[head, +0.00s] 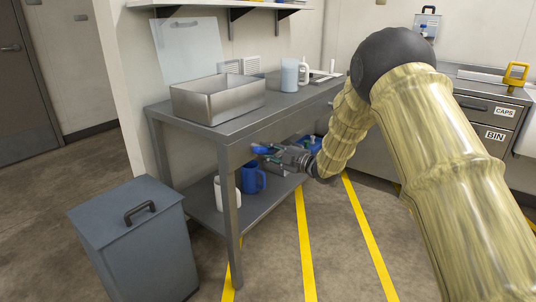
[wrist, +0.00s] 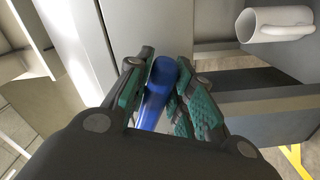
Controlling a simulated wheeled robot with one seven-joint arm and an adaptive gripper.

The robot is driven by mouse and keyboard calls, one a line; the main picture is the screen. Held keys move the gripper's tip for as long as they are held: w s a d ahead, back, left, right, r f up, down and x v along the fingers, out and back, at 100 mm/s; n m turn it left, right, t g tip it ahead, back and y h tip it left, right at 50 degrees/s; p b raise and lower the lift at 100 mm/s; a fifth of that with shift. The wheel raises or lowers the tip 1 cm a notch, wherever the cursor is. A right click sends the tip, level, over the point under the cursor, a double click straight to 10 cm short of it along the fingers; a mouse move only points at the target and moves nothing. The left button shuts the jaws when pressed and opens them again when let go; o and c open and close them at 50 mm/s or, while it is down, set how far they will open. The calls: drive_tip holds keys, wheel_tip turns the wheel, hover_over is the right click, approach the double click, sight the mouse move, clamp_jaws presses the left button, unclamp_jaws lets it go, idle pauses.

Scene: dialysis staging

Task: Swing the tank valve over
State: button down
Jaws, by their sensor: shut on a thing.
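The tank valve shows as a blue lever (wrist: 157,95) between the green-padded fingers of my gripper (wrist: 158,92) in the wrist view. The fingers are shut on the lever, which stands roughly upright in that view, tilted slightly. In the head view the blue lever (head: 262,150) sits just under the front edge of the grey bench, and my gripper (head: 272,154) reaches it from the right. The valve's body and the tank cannot be made out; the fingers and the bench hide much of that spot.
The grey bench (head: 245,129) carries a steel basin (head: 218,100) and a jug (head: 289,75). A grey lidded bin (head: 135,240) stands at the left front. Yellow-striped floor lies open in front.

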drive_tip(key=shift+w+d+r+n+b, duration=0.1)
drive_tip(key=shift+r+n+b, duration=0.15)
drive_tip(key=shift+n, duration=0.85)
drive_tip(key=shift+r+n+b, duration=0.2)
drive_tip(key=shift+n+b, duration=0.05)
drive_tip(key=shift+n, duration=0.85)
drive_tip(key=c, duration=1.3)
unclamp_jaws()
drive_tip(key=v, duration=1.2)
